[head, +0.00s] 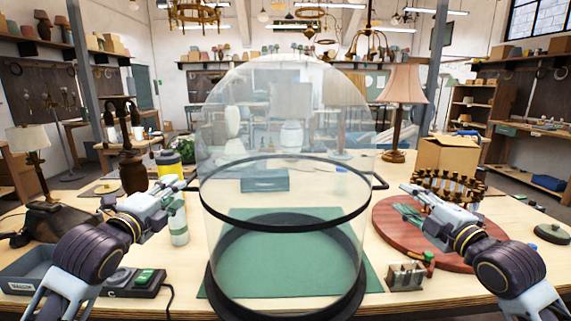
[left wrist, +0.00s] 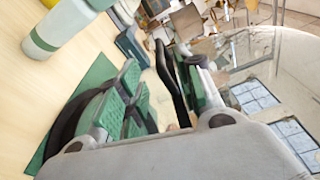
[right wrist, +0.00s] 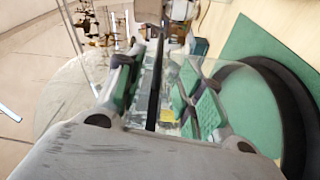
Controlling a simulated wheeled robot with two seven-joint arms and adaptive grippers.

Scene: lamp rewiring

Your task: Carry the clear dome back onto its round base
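The clear dome (head: 290,110) stands upright over the middle of the table. A black band (head: 285,229) with a side handle at left (head: 186,187) and right (head: 381,182) circles it. Its round base (head: 285,307) is a thick dark ring on a green mat, directly below the dome. I cannot tell whether glass and base touch. My left gripper (head: 184,183) is at the left handle, its fingers apart on either side of a black bar (left wrist: 178,85). My right gripper (head: 408,190) is just outside the right handle, fingers apart around a black bar (right wrist: 155,80).
A small metal holder (head: 406,276) stands front right. A grey tray (head: 28,270) and a bottle (head: 178,222) are at left.

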